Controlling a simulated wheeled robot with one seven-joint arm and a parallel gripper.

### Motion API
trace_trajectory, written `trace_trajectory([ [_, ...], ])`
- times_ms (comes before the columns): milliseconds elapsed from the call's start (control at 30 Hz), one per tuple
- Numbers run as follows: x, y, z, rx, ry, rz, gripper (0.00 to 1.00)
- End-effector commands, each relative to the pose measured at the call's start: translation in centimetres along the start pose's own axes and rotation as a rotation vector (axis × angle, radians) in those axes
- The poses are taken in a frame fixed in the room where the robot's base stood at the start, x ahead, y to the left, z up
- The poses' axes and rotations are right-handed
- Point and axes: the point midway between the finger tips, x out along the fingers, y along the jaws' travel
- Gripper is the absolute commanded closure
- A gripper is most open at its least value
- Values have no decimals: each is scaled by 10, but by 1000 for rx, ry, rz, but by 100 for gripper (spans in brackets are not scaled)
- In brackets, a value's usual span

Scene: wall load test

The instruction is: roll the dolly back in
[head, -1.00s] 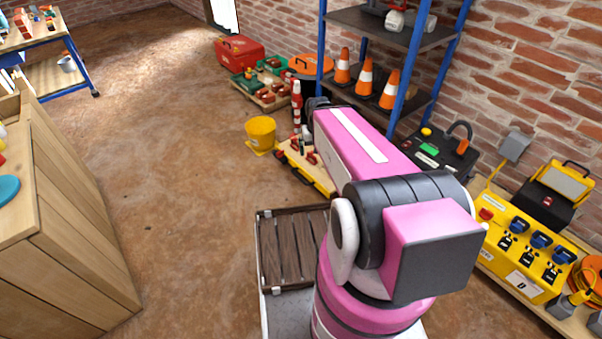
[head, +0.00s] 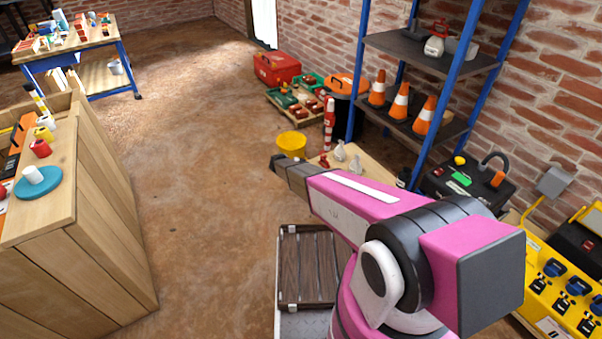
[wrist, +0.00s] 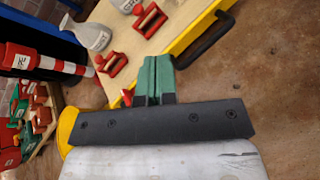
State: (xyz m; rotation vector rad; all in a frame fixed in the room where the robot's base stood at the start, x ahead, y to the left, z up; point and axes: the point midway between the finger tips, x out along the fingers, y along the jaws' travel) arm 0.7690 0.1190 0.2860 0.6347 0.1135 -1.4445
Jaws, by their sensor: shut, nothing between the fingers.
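The dolly shows in the wrist view as a low wooden deck (wrist: 150,42) with a yellow edge and a black bar handle (wrist: 208,40). Red clamps (wrist: 150,19) and pale flasks (wrist: 88,36) stand on it. In the head view part of its deck (head: 376,163) shows behind my arm, which hides the rest. My gripper (wrist: 157,60) has green fingers, shut and empty. The fingertips appear over the deck's yellow edge, left of the handle; I cannot tell whether they touch it.
A yellow bucket (head: 291,143) and a red-and-white post (head: 329,124) stand near the dolly. A blue-framed shelf (head: 432,58) with cones is along the brick wall. A wooden workbench (head: 105,215) is at left. Open brown floor (head: 205,190) lies between.

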Motion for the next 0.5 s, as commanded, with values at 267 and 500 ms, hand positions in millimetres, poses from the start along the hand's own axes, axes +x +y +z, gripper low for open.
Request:
trace_trajectory([
  [267, -38, 30, -179, -357, -281, 328, 100],
  [500, -55, 29, -223, -454, -382, 430, 100],
])
